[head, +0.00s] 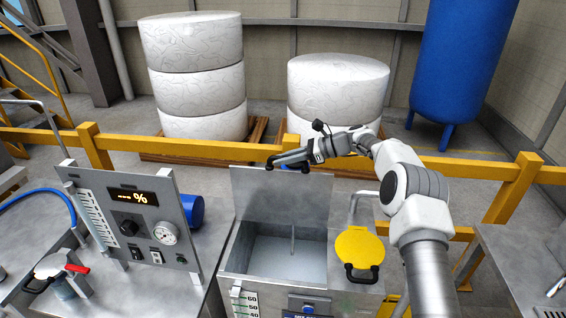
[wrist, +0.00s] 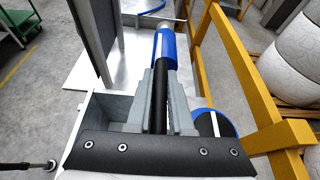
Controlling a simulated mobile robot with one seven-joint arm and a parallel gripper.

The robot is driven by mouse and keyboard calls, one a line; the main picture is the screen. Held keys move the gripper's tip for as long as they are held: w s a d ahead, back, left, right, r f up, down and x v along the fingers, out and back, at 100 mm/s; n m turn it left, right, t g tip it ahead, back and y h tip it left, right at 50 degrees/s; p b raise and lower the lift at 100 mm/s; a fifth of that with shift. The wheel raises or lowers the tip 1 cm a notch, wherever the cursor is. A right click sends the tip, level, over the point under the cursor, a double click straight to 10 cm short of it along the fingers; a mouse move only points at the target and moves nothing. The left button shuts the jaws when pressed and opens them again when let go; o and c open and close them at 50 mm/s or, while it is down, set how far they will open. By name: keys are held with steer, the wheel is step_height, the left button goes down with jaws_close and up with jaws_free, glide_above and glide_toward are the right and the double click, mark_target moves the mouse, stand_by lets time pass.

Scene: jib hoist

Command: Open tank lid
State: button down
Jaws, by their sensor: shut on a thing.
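The tank (head: 226,262) is a metal box with an open top, and its inside shows. Its grey lid (head: 280,200) stands roughly upright along the tank's back edge. My gripper (head: 280,160) is at the top edge of the lid, reaching in from the right. In the wrist view, the two grey fingers of my gripper (wrist: 161,95) are shut around a black bar (wrist: 159,105), which looks like the lid's handle. The lid panel itself is hard to make out in the wrist view.
A control panel (head: 130,215) stands left of the tank, with a blue cylinder (head: 194,211) behind it. A round yellow cover (head: 358,247) is at the right. A yellow rail (head: 210,149) runs behind, before white rolls (head: 195,75) and a blue vessel (head: 462,60).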

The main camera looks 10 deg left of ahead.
steer(key=shift+w, duration=0.6)
steer(key=c, duration=0.8)
jaws_free()
steer(key=b+v, duration=0.1)
steer(key=v, duration=1.6)
steer(key=shift+w+d, duration=0.15)
steer(key=shift+r, duration=0.2)
